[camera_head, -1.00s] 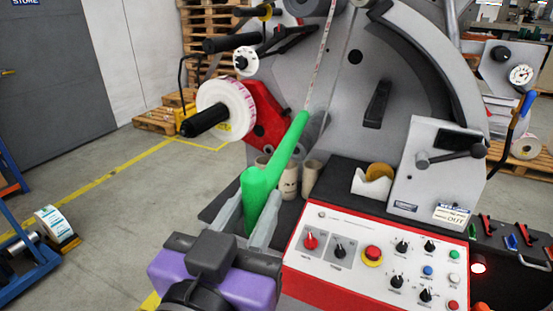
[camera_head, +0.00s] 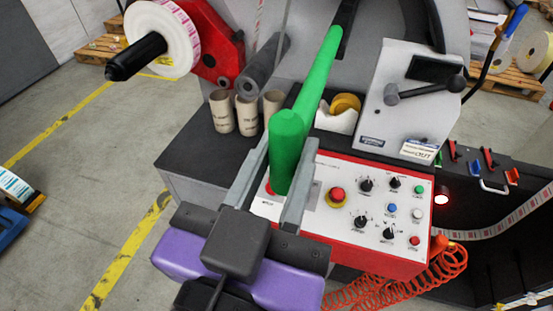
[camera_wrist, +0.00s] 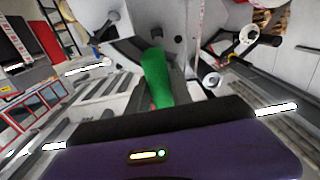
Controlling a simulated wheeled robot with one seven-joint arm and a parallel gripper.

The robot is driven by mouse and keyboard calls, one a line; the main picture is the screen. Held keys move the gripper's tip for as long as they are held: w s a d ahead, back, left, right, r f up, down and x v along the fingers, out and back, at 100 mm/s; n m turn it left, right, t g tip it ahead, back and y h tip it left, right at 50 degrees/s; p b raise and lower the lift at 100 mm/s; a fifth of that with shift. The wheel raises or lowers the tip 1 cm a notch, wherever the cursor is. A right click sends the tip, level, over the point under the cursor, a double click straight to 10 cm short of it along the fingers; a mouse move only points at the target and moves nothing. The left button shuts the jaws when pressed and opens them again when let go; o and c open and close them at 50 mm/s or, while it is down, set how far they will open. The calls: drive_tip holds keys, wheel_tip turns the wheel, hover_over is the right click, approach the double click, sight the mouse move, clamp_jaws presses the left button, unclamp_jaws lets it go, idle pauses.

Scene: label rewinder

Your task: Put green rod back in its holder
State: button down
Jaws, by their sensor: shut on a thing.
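My gripper (camera_head: 282,165) is shut on the green rod (camera_head: 318,85), with one grey finger on each side of its thick rounded end. The rod's thinner part points away and up to the right, in front of the grey machine face. Its far end overlaps a dark slot or handle there, and I cannot tell whether they touch. In the wrist view the rod (camera_wrist: 156,78) rises from between the fingers at the middle. I cannot make out which part is the rod's holder.
The red-edged control panel (camera_head: 350,240) lies below and right of the gripper. Cardboard cores (camera_head: 247,115) stand on the dark shelf at left, beside a grey roller (camera_head: 263,68). A tape holder (camera_head: 338,115) and grey lever box (camera_head: 400,100) are to the right. A label roll (camera_head: 165,38) is upper left.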

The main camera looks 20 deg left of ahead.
sight(324, 61)
drive_tip(key=shift+w+d+f, duration=0.1)
drive_tip(key=shift+w+d, duration=0.05)
drive_tip(key=shift+w, duration=5.1)
drive_tip(key=shift+w+d+f, duration=0.1)
drive_tip(key=shift+w+d, duration=0.05)
drive_tip(key=shift+w, duration=5.1)
drive_tip(key=shift+w+f+b, duration=0.15)
drive_tip(key=shift+w+b, duration=0.2)
drive_tip(key=shift+f, duration=0.2)
drive_tip(key=shift+f+b, duration=0.35)
drive_tip(key=shift+b, duration=0.1)
drive_tip(key=shift+f+b, duration=0.45)
drive_tip(key=c, duration=1.1)
unclamp_jaws()
drive_tip(key=shift+o, duration=0.2)
